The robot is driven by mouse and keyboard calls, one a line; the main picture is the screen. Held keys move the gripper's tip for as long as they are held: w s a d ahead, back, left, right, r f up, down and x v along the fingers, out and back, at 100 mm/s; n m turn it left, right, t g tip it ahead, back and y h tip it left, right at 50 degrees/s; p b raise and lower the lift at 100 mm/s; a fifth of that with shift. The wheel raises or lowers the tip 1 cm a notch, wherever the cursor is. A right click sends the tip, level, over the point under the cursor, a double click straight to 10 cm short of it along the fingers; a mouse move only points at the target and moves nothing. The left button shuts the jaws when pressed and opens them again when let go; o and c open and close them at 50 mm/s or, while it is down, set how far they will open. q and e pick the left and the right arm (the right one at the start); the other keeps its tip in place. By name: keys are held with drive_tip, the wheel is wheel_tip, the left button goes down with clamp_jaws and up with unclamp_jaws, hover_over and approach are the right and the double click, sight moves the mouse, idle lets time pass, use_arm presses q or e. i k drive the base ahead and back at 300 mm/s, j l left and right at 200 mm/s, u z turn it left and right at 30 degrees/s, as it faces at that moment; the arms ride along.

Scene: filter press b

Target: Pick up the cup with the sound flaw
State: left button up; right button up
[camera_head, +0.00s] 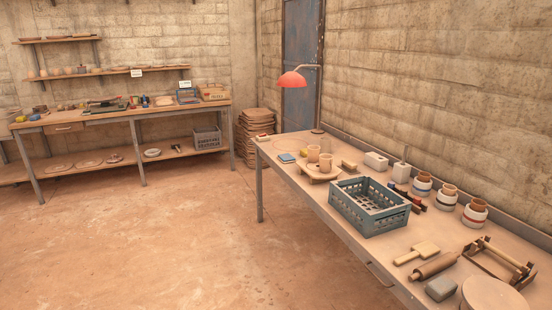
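Two plain tan cups, one (313,153) behind the other (326,163), stand upright on a small wooden board (318,176) on the right workbench. Three more tan cups stand towards the wall, each set in or on a pale banded holder: one with a blue band (422,187), one with a dark band (446,200) and one with a red band (474,217). No mark of a sound flaw shows on any cup from here. Neither of my grippers is in view.
A mallet (417,253), rolling pin (435,266) and wooden frame (499,262) lie nearer. A second bench (110,115) stands at the back left. The floor (170,235) between is clear.

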sight(313, 151)
drive_tip(key=i+j, duration=0.1)
drive_tip(key=i, duration=2.15)
drive_tip(key=l+z, duration=0.05)
drive_tip(key=l, duration=0.05)
